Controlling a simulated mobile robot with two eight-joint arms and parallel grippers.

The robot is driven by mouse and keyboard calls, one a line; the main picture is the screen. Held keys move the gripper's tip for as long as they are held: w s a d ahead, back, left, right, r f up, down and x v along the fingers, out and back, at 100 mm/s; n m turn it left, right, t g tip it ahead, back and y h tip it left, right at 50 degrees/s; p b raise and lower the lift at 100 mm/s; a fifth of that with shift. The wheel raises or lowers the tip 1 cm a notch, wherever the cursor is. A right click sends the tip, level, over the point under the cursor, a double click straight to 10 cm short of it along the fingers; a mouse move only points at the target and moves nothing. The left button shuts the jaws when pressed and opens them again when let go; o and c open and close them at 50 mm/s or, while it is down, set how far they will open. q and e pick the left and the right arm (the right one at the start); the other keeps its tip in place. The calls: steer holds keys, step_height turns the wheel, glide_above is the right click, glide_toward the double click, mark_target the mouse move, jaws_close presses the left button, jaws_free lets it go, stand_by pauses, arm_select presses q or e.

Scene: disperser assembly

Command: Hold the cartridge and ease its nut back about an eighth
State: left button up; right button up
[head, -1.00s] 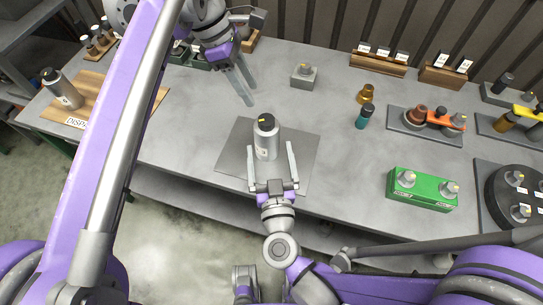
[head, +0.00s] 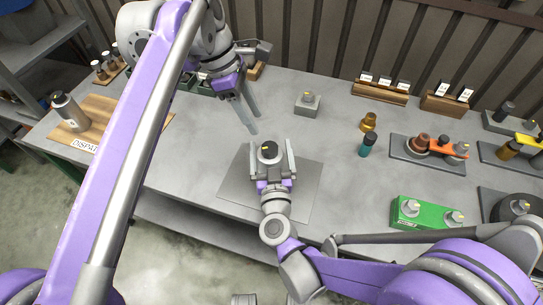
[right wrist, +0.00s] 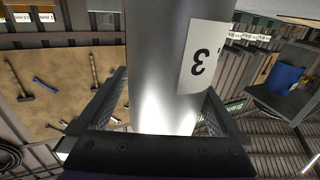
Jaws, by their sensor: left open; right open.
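The cartridge (head: 268,158) is a silver cylinder with a black top bearing a yellow mark, standing on the grey mat (head: 236,188). My right gripper (head: 270,143) is open, with one finger on each side of the cartridge. In the right wrist view the cartridge (right wrist: 160,60) fills the middle between the fingers, its white label reading 3. A gap shows at the left finger; contact at the right cannot be told. The black top hides most of the body in the head view. My left gripper (head: 249,120) is open and empty, above and behind the cartridge to the left.
Another silver cartridge (head: 70,112) stands on a wooden board (head: 98,106) at the left. A grey block (head: 307,105) stands behind the mat. Amber (head: 368,122) and teal (head: 367,144) pieces and a green fixture (head: 410,221) are to the right.

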steer(key=shift+c, duration=0.3)
jaws_close()
stand_by(0.8)
stand_by(0.4)
